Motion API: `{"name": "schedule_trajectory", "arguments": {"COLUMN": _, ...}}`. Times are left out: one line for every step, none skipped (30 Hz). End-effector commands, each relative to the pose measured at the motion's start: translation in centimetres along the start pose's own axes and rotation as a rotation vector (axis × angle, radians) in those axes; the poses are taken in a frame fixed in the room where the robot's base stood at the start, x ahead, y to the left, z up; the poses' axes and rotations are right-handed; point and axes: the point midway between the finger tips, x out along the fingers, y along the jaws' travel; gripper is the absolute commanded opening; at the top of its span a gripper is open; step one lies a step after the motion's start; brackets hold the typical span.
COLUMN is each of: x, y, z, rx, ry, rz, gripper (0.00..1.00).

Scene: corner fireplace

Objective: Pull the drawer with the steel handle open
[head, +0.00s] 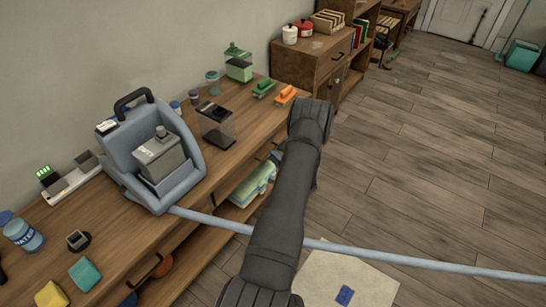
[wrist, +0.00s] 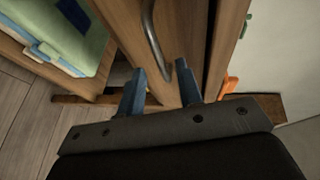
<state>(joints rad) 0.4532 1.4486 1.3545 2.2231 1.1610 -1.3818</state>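The steel handle (wrist: 153,38) is a curved grey bar on a brown wooden drawer front (wrist: 190,30) in the wrist view. My gripper (wrist: 160,72) is open, with its two blue-grey fingers pointing at the drawer front. The lower end of the handle shows between the fingertips in the picture; I cannot tell whether they touch it. I see no clear gap showing the drawer pulled out.
A black handle (head: 151,268) is on the nearer bench front. A green folded item (head: 252,184) lies on the lower shelf. A pale hose crosses before the bench.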

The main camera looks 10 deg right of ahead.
Motion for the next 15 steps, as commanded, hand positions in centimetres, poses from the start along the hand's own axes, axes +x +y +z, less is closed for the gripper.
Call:
{"name": "schedule_trajectory", "arguments": {"x": 0.8, "y": 0.0, "z": 0.0, "rx": -0.001, "ry": -0.002, "rz": 0.0, "gripper": 0.33}}
{"name": "schedule_trajectory", "arguments": {"x": 1.1, "y": 0.0, "z": 0.0, "rx": -0.002, "ry": -0.001, "rz": 0.0, "gripper": 0.33}}
{"name": "schedule_trajectory", "arguments": {"x": 1.5, "y": 0.0, "z": 0.0, "rx": -0.002, "ry": -0.001, "rz": -0.001, "gripper": 0.33}}
{"name": "schedule_trajectory", "arguments": {"x": 1.8, "y": 0.0, "z": 0.0, "rx": -0.002, "ry": -0.001, "rz": -0.001, "gripper": 0.33}}
{"name": "schedule_trajectory", "arguments": {"x": 2.0, "y": 0.0, "z": 0.0, "rx": -0.001, "ry": -0.001, "rz": 0.0, "gripper": 0.33}}
{"name": "schedule_trajectory", "arguments": {"x": 2.2, "y": 0.0, "z": 0.0, "rx": -0.001, "ry": 0.0, "rz": 0.0, "gripper": 0.33}}
{"name": "schedule_trajectory", "arguments": {"x": 2.4, "y": 0.0, "z": 0.0, "rx": -0.001, "ry": 0.0, "rz": 0.0, "gripper": 0.33}}
{"name": "schedule_trajectory", "arguments": {"x": 2.5, "y": 0.0, "z": 0.0, "rx": -0.001, "ry": 0.001, "rz": 0.0, "gripper": 0.33}}
{"name": "schedule_trajectory", "arguments": {"x": 2.5, "y": 0.0, "z": 0.0, "rx": 0.0, "ry": 0.001, "rz": 0.0, "gripper": 0.33}}
{"name": "schedule_trajectory", "arguments": {"x": 2.6, "y": 0.0, "z": -0.1, "rx": 0.0, "ry": 0.001, "rz": 0.001, "gripper": 0.33}}
{"name": "schedule_trajectory", "arguments": {"x": 2.6, "y": 0.0, "z": -0.1, "rx": 0.0, "ry": 0.001, "rz": 0.001, "gripper": 0.33}}
{"name": "schedule_trajectory", "arguments": {"x": 2.6, "y": 0.0, "z": -0.1, "rx": 0.0, "ry": 0.001, "rz": 0.001, "gripper": 0.33}}
{"name": "schedule_trajectory", "arguments": {"x": 2.6, "y": 0.0, "z": -0.1, "rx": 0.0, "ry": 0.001, "rz": 0.001, "gripper": 0.33}}
{"name": "schedule_trajectory", "arguments": {"x": 2.6, "y": 0.0, "z": -0.1, "rx": 0.0, "ry": 0.001, "rz": 0.001, "gripper": 0.33}}
{"name": "schedule_trajectory", "arguments": {"x": 2.6, "y": 0.0, "z": -0.1, "rx": 0.0, "ry": 0.001, "rz": 0.001, "gripper": 0.33}}
